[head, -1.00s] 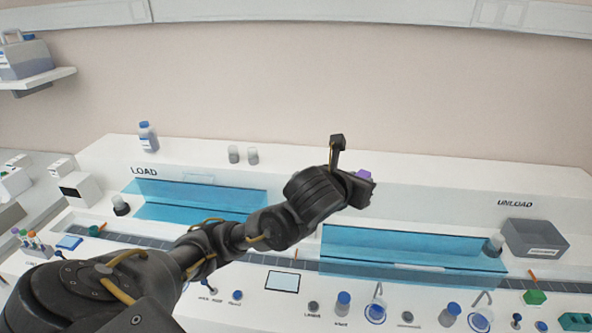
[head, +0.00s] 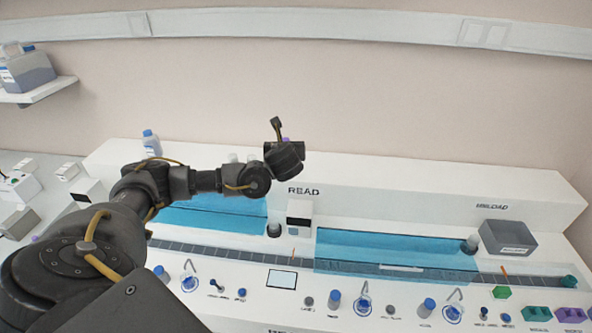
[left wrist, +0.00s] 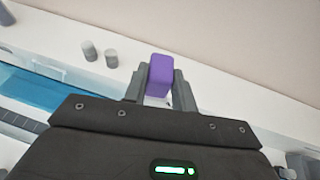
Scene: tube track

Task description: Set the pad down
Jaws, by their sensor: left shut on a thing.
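The purple pad (left wrist: 160,74) is a small block held between the two grey fingers of my left gripper (left wrist: 160,88) in the left wrist view. The fingers are shut on its sides. In the head view, my left gripper (head: 283,153) is raised in front of the back wall, left of and above the READ label. Only a small purple patch of the pad shows behind the gripper there. The pad looks clear of the bench's surfaces. My right gripper is in neither view.
The white bench (head: 400,172) has a dark track (head: 220,253) with blue clear covers (head: 395,250). A white reader box (head: 299,218) stands under READ. A grey bin (head: 507,238) is at the right. Bottles, knobs and a screen (head: 282,280) line the front.

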